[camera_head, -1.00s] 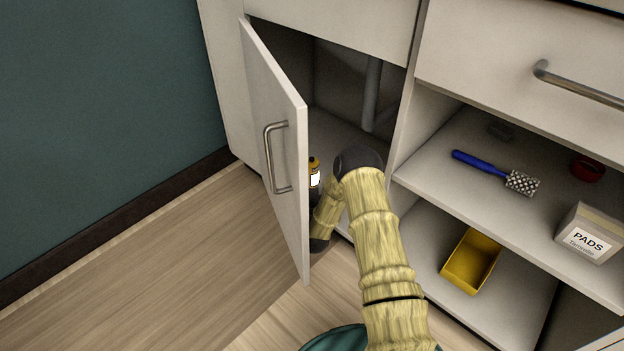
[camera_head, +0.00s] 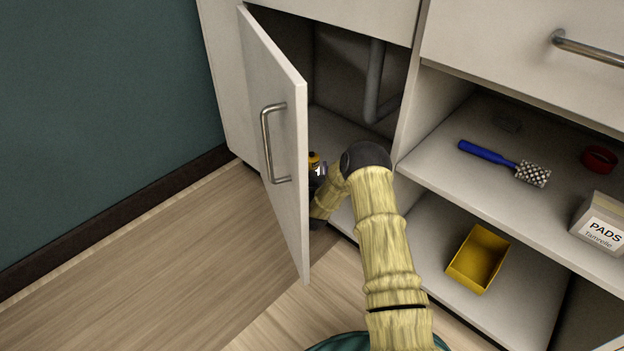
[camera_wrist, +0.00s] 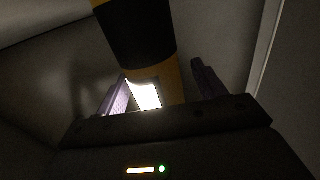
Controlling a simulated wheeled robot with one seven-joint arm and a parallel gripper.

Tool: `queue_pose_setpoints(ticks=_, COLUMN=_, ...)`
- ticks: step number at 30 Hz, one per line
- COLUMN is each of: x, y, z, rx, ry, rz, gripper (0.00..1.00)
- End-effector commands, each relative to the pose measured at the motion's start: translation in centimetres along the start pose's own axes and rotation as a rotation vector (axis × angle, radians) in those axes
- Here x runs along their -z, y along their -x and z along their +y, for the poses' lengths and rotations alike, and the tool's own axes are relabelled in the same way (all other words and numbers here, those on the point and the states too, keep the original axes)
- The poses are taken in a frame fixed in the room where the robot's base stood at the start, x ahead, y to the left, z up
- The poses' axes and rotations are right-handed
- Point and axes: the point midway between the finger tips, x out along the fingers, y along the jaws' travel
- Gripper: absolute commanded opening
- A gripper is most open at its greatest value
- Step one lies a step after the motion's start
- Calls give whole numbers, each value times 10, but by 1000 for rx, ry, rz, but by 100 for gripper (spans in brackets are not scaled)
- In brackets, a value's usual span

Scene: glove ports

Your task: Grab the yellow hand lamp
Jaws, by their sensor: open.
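The yellow hand lamp (camera_head: 314,158) stands inside the open cabinet, just past the door's free edge. The door and my arm hide most of it in the head view. In the wrist view it is a yellow and black banded cylinder (camera_wrist: 135,35) with a bright white patch low on its side. My gripper (camera_wrist: 160,85) is open, with one purple-grey finger on each side of the lamp's lower visible part. I cannot tell whether either finger touches it. In the head view my gripper is mostly hidden behind the door and arm.
The cabinet door (camera_head: 276,120) stands open close to the left of my arm. A grey pipe (camera_head: 374,85) runs down inside. Open shelves at right hold a blue-handled brush (camera_head: 490,153), a red ring (camera_head: 599,158), a pads box (camera_head: 600,226) and a yellow bin (camera_head: 478,259).

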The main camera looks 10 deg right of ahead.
Motion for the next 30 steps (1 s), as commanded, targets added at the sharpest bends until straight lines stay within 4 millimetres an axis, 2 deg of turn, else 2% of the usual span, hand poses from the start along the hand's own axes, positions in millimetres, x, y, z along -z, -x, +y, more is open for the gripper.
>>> queue_pose_setpoints(ticks=4, x=0, y=-8, z=0, rx=0, ry=0, rz=0, gripper=70)
queue_pose_setpoints(ticks=19, x=0, y=-7, z=0, rx=1, ry=0, rz=-1, gripper=70)
queue_pose_setpoints(ticks=27, x=0, y=-7, z=-1, rx=1, ry=0, rz=-1, gripper=18)
queue_pose_setpoints(ticks=30, x=1, y=-7, z=-1, rx=1, ry=0, rz=0, gripper=18)
